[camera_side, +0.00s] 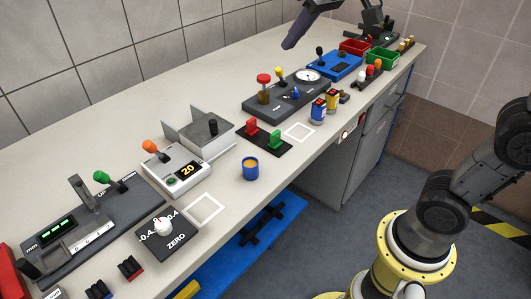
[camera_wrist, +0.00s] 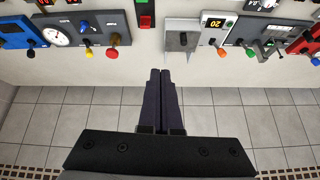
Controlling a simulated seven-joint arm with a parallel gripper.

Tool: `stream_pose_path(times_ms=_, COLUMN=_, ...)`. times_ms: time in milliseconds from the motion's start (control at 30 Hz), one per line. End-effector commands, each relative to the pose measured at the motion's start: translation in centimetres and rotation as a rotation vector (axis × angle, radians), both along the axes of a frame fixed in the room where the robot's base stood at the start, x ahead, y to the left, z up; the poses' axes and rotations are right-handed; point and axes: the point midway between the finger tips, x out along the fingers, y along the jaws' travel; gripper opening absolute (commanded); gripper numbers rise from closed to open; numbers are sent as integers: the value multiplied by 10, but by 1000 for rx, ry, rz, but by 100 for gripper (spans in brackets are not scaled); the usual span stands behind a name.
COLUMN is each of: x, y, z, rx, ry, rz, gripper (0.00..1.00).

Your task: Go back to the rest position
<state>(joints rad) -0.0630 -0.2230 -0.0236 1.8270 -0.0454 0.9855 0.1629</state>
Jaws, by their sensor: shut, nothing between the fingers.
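My gripper (camera_side: 290,44) hangs above the back part of the bench in the side view, well clear of the devices under it. In the wrist view my gripper (camera_wrist: 160,73) shows two dark fingers pressed together with nothing between them. The grey sliding jack (camera_side: 198,133) stands mid-bench, with a dark knob on top; it also shows at the top of the wrist view (camera_wrist: 183,52). Beside it is a white box (camera_side: 176,172) with an orange lever and a display reading 20. My gripper touches none of these.
The long pale bench (camera_side: 310,160) carries a dark panel with a gauge (camera_side: 290,95), a blue box (camera_side: 335,66), a blue cup (camera_side: 250,169), red and green blocks and a ZERO dial box (camera_side: 164,235). A tiled wall (camera_side: 110,55) stands behind. Air around my gripper looks free.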

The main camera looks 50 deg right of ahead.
Motion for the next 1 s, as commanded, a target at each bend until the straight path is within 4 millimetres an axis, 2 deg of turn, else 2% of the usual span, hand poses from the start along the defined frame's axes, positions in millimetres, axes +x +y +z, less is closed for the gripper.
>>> stream_pose_path(times_ms=33, x=-25, y=-5, z=-3, rx=-1, ry=-10, rz=-3, gripper=0)
stream_pose_path(times_ms=200, x=-97, y=-13, z=-32, rx=-9, ry=-17, rz=0, gripper=0)
stream_pose_path(times_ms=300, x=-135, y=-15, z=-61, rx=-15, ry=-7, rz=8, gripper=0)
stream_pose_path(times_ms=433, x=-171, y=-16, z=-101, rx=-22, ry=25, rz=27, gripper=0)
stream_pose_path(times_ms=500, x=-182, y=-15, z=-118, rx=-27, ry=51, rz=40, gripper=0)
stream_pose_path(times_ms=633, x=-190, y=-14, z=-138, rx=-33, ry=93, rz=61, gripper=0)
stream_pose_path(times_ms=1000, x=-189, y=-14, z=-136, rx=-41, ry=86, rz=76, gripper=0)
